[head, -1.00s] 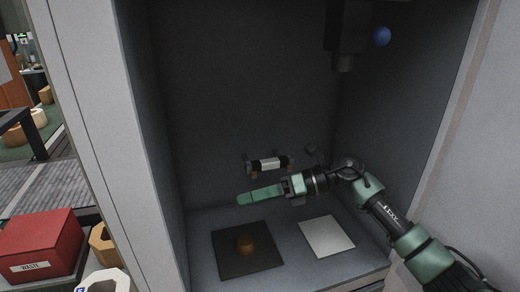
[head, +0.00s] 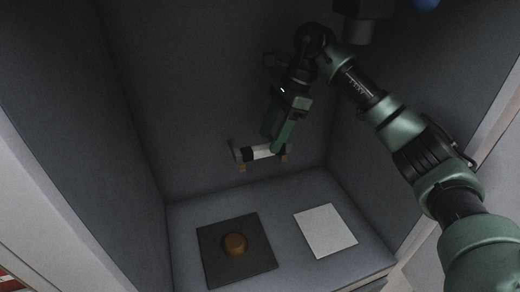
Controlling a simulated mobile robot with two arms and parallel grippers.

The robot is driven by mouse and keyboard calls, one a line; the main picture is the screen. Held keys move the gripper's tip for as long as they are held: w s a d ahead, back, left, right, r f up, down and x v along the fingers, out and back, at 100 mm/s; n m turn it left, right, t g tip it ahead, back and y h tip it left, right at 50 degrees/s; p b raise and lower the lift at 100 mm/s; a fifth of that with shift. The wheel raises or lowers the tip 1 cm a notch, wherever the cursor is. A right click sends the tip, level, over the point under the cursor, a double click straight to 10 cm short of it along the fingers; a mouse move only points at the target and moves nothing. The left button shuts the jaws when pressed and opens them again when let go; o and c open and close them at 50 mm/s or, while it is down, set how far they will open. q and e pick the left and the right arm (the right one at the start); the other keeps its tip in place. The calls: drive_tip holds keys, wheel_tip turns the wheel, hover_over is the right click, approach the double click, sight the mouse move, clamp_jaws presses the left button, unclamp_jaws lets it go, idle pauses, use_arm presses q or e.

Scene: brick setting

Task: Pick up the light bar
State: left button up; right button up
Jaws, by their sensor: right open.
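The light bar (head: 262,152) is a short white bar with dark ends, seated in a small holder on the back wall of the grey booth. My right gripper (head: 278,144) comes down from above, with its green fingers at the bar's right part. The fingers overlap the bar in the picture; I cannot tell whether they touch it. The jaws are open and hide part of the bar's right end. My left gripper is not in view.
A dark fixture (head: 358,30) hangs at the top right, close to my right arm. Side walls enclose the space.

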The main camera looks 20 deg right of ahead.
sight(265, 148)
drive_tip(key=p+x, duration=0.1)
drive_tip(key=x, duration=0.2)
drive_tip(key=shift+w+a+f, duration=0.15)
drive_tip(key=shift+w+f, duration=0.05)
drive_tip(key=shift+f, duration=0.3)
clamp_jaws()
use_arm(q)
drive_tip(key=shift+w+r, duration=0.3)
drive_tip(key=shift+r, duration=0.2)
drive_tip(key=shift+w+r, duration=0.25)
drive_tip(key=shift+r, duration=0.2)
